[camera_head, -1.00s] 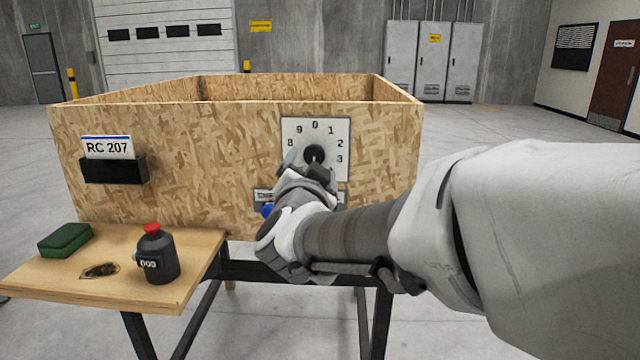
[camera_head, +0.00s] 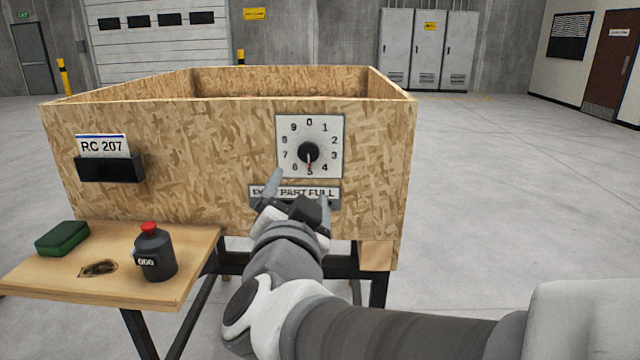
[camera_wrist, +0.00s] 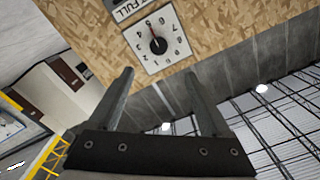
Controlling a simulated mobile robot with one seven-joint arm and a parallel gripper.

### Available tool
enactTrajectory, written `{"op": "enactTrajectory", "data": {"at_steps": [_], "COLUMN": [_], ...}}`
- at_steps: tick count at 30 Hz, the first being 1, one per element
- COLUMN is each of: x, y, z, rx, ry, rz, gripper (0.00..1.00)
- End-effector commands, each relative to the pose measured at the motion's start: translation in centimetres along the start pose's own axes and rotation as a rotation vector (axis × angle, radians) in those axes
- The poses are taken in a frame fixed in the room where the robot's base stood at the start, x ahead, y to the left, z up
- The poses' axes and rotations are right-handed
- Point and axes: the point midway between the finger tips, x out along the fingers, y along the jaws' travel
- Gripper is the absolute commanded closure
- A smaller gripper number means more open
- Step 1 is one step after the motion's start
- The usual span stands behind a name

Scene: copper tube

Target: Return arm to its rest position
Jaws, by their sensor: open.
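My gripper (camera_head: 299,189) is open and empty in the head view, its two fingers spread in front of the crate's front wall. The fingers stand apart just below the dial plate (camera_head: 331,126). The black dial knob (camera_head: 308,153) is clear of the fingers, its red mark pointing down near 5. A label strip reading in part "PART FULL" (camera_head: 300,192) is partly hidden behind my gripper. In the wrist view, my gripper (camera_wrist: 158,85) shows both fingers apart with nothing between them, and the dial plate (camera_wrist: 168,55) lies beyond them.
The chipboard crate (camera_head: 205,150) stands on a dark frame. A card reading RC 207 (camera_head: 102,145) sits in a black holder. Open floor lies right of the crate.

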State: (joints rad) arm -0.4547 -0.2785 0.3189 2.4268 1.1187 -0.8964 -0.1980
Motion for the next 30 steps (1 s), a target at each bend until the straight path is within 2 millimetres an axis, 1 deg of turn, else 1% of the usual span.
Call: {"op": "enactTrajectory", "data": {"at_steps": [4,8,11,14,17,20,23,24,26,27,29,30], "x": [0.3,0.2,-0.3,-1.3,-2.6,-4.4,-6.5,-7.5,-9.1,-10.2,-11.9,-13.1], "y": [-0.2,0.0,0.8,2.3,4.6,7.6,11.0,12.5,14.7,16.1,18.2,19.6], "z": [-0.1,0.3,0.8,1.4,2.0,2.4,2.6,2.5,2.4,2.3,2.0,1.7], "rx": [-0.021,-0.079,-0.139,-0.207,-0.278,-0.347,-0.412,-0.434,-0.466,-0.484,-0.506,-0.519], "ry": [-0.062,-0.176,-0.279,-0.385,-0.496,-0.608,-0.720,-0.765,-0.829,-0.870,-0.930,-0.968], "rz": [-0.049,-0.113,-0.143,-0.150,-0.132,-0.088,-0.021,0.013,0.067,0.105,0.168,0.211], "gripper": [0.19,0.19,0.19,0.19,0.19,0.19,0.19,0.19,0.19,0.19,0.19,0.19]}}
